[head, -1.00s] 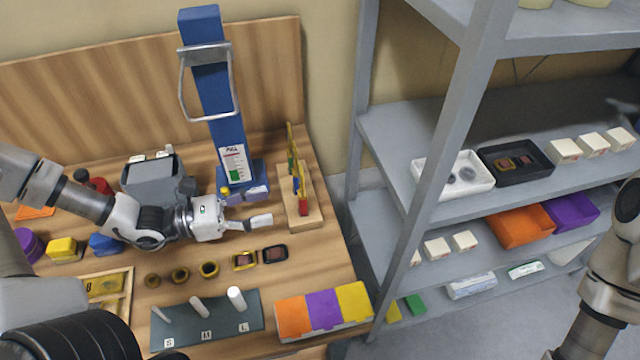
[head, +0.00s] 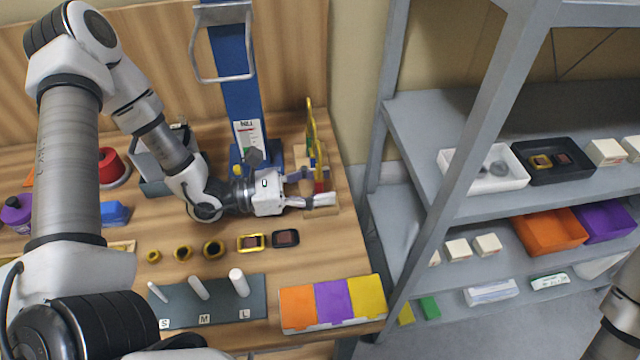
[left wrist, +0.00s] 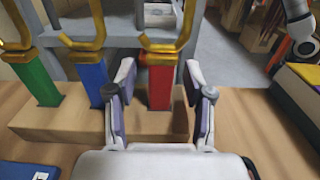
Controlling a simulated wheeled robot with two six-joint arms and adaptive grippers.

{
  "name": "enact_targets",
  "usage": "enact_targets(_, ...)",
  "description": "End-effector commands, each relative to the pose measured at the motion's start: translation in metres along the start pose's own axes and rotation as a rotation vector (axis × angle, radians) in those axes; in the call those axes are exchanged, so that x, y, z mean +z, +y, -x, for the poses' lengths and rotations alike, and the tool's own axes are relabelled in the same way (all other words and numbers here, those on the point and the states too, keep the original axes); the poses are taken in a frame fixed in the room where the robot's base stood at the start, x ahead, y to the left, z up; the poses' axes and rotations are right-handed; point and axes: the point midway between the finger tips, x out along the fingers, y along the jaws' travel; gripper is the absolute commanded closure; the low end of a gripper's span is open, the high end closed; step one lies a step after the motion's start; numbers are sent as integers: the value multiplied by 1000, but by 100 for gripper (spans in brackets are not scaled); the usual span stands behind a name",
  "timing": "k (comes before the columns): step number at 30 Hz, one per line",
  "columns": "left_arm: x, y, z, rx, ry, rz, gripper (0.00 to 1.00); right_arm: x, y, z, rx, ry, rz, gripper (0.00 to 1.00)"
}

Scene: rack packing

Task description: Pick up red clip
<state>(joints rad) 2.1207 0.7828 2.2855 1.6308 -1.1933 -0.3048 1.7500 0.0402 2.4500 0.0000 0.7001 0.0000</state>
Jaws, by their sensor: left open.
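The red clip (left wrist: 160,86) stands upright in a wooden block (left wrist: 60,122), with a yellow hook on top. A blue clip (left wrist: 93,84) and a green clip (left wrist: 37,84) stand beside it in the same block. In the head view the red clip (head: 319,187) is partly hidden by my left gripper (head: 326,199). My left gripper (left wrist: 160,92) is open, with one finger on each side of the red clip in the left wrist view. I cannot tell whether either finger touches it. My right gripper is out of view.
A blue column (head: 240,105) with a metal handle stands behind my left gripper. A grey peg board (head: 215,302) and a tray of coloured compartments (head: 333,304) lie at the table's front. A grey shelf (head: 440,180) stands to the right.

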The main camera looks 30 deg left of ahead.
Motion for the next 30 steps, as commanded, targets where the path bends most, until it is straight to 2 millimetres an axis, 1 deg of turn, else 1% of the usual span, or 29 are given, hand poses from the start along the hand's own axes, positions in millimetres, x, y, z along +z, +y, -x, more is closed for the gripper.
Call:
enact_targets(6, 0, 0, -1, 1, -1, -1, 48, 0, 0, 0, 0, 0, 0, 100)
enact_targets(8, 0, 0, -1, 1, -1, 0, 69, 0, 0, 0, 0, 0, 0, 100)
enact_targets(9, 0, 0, -1, 1, -1, 0, 83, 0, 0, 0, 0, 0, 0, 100)
enact_targets(10, 0, 0, -1, 1, -1, -1, 94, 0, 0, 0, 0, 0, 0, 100)
enact_targets(11, 0, 0, -1, 1, -1, 0, 100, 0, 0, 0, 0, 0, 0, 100)
enact_targets(23, 2, 0, -1, 1, -1, -1, 100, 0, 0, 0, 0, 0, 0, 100)
enact_targets(26, 10, 1, -1, 2, -2, -2, 100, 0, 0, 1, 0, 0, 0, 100)
enact_targets(29, 23, 1, -1, 2, -5, -3, 100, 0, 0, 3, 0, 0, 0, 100)
enact_targets(30, 31, 1, -1, 2, -6, -3, 100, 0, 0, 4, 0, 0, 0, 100)
